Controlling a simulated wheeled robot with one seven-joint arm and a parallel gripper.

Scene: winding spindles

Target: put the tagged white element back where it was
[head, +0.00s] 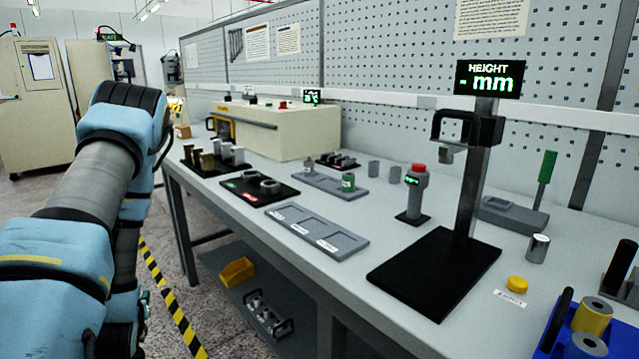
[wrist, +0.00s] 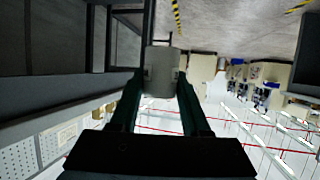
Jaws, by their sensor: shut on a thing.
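In the wrist view my gripper (wrist: 160,90) is shut on a pale grey-white cylindrical element (wrist: 160,70), held between its two dark fingers. I cannot make out a tag on it in this view. The floor and bench side show behind it. In the head view my arm fills the left side, beside the bench and clear of its top; the gripper and the held element cannot be made out there. A grey tray with labelled, empty recesses (head: 342,238) lies on the bench. A grey tray behind it (head: 318,183) holds a green-banded cylinder (head: 348,182) and a small grey piece.
A black tray (head: 284,198) holds dark rings. A height gauge on a black base (head: 440,275) and a red-topped device (head: 414,190) stand to the right.

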